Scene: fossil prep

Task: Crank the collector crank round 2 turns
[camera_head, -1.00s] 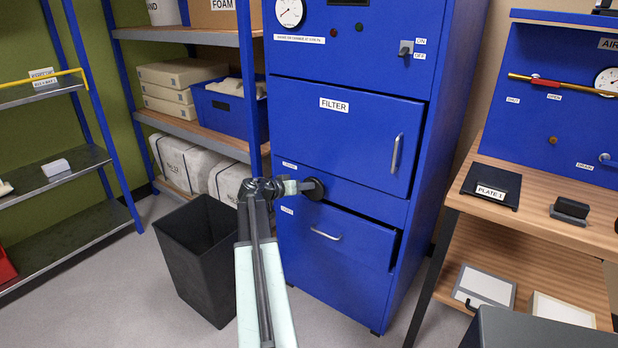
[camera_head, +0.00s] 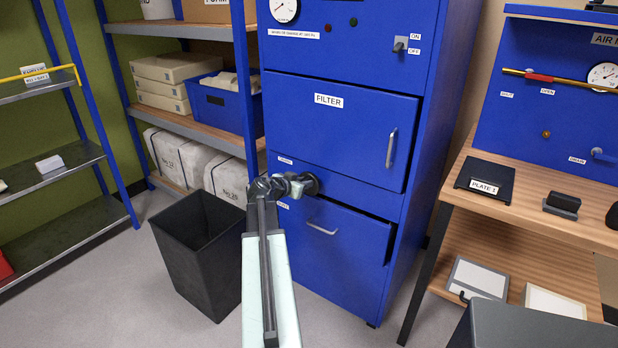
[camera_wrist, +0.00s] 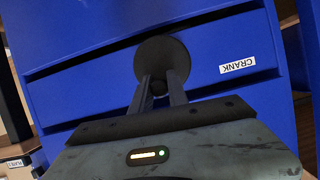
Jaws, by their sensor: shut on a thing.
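The blue collector cabinet (camera_head: 345,75) stands in the middle of the head view, with a FILTER door above and a drawer below. The crank (camera_head: 311,184) is a dark round hub on its front, between door and drawer. In the wrist view the crank disc (camera_wrist: 162,58) is dark and lies straight ahead, left of a CRANK label (camera_wrist: 238,65). My gripper (camera_head: 296,185) reaches the crank from the left. In the wrist view my gripper (camera_wrist: 158,92) has its fingers shut at the disc's lower part, on the crank's handle, which they mostly hide.
A black bin (camera_head: 200,255) stands left of my arm, in front of shelves with boxes and wrapped blocks. The drawer (camera_head: 340,232) below the crank sits slightly ajar, its handle near my gripper. A wooden workbench (camera_head: 540,215) stands to the right.

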